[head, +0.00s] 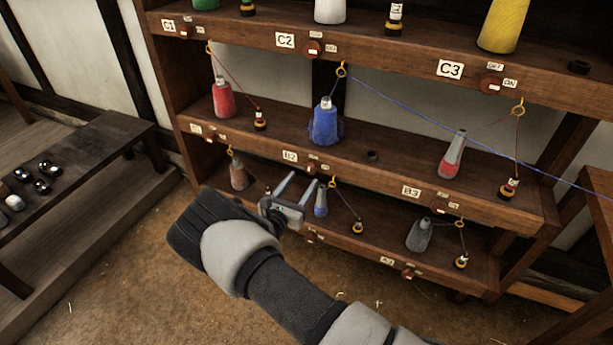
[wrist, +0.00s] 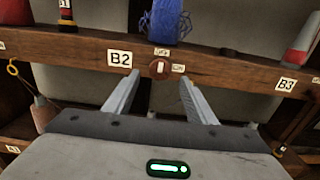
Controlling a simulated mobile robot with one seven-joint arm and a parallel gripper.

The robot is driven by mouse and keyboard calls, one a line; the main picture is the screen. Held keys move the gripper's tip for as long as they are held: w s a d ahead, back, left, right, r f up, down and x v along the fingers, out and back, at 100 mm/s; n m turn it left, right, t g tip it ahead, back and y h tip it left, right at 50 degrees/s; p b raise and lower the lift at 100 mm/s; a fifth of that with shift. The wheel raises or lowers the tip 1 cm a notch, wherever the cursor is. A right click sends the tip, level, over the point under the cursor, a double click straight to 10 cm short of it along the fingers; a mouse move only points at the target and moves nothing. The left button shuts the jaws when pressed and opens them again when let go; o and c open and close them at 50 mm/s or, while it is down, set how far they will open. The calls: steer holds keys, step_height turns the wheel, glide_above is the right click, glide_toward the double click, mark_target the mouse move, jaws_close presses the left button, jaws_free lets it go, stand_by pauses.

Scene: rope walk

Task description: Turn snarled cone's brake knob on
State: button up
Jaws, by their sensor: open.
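The snarled cone is the blue one (head: 326,125) on the middle shelf, with loose, messy yarn around it; its lower part shows in the wrist view (wrist: 168,22). Below it on the shelf edge is its brake knob (wrist: 159,69), a round red-brown disc with a white upright bar, right of the B2 label (wrist: 119,58). A small plate sits above the knob, reading OFF as far as I can tell, and another at its right, likely ON. My gripper (head: 302,178) is open and empty, its fingers (wrist: 160,80) pointing toward the knob, apart from it and just below.
The rack holds other cones, including a red cone (head: 223,100) and a grey-red cone (head: 453,155). A blue thread (head: 440,127) runs from a yellow ring (head: 341,70) to the right. A dark bench (head: 75,150) stands at left. Straw-strewn floor lies in front.

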mark_target(309, 170)
steer(key=shift+x, duration=2.3)
steer(key=shift+c, duration=0.2)
steer(key=c, duration=1)
